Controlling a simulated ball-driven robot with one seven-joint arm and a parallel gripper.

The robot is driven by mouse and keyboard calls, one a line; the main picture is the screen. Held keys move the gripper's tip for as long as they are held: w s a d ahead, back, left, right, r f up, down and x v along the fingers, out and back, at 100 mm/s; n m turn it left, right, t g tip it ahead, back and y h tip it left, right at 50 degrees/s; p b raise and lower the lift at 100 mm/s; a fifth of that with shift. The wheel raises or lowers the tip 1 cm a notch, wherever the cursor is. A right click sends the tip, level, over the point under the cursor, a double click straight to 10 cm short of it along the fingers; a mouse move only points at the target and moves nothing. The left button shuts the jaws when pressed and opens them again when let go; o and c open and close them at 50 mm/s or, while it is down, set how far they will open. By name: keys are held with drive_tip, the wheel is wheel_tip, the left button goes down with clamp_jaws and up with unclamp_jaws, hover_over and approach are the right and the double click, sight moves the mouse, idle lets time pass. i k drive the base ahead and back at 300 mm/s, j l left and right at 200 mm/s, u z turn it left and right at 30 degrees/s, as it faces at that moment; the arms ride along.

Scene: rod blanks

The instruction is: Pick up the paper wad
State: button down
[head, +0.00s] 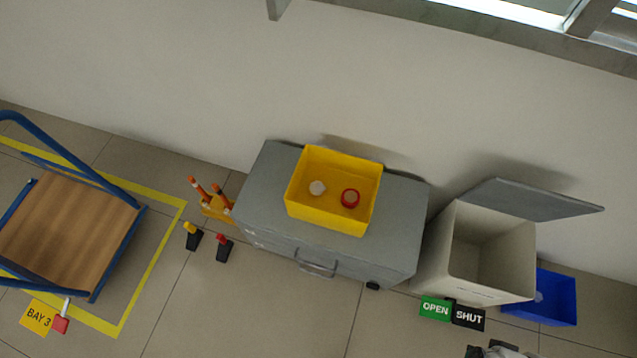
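A small whitish crumpled lump, which looks like the paper wad (318,188), lies in the left part of an open yellow bin (334,221) in the head view. The bin stands on top of a grey chest. A red ring-shaped item (350,198) lies to the right of the lump in the same bin, apart from it. Another pale lump (539,296) shows inside a blue bin (560,300) at the right, partly hidden by its wall; I cannot tell what it is.
The grey chest (270,190) stands by the wall. A pale box with its lid raised (480,280) stands to its right, near OPEN (435,308) and SHUT (468,317) signs. A cart (65,235) and several orange and dark items are at the left.

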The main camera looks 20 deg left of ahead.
sight(317, 188)
drive_tip(key=i+l+u, duration=0.35)
drive_tip(key=i, duration=0.2)
drive_tip(key=i+l+u, duration=0.4)
drive_tip(key=i+j, duration=0.05)
drive_tip(key=i, duration=0.05)
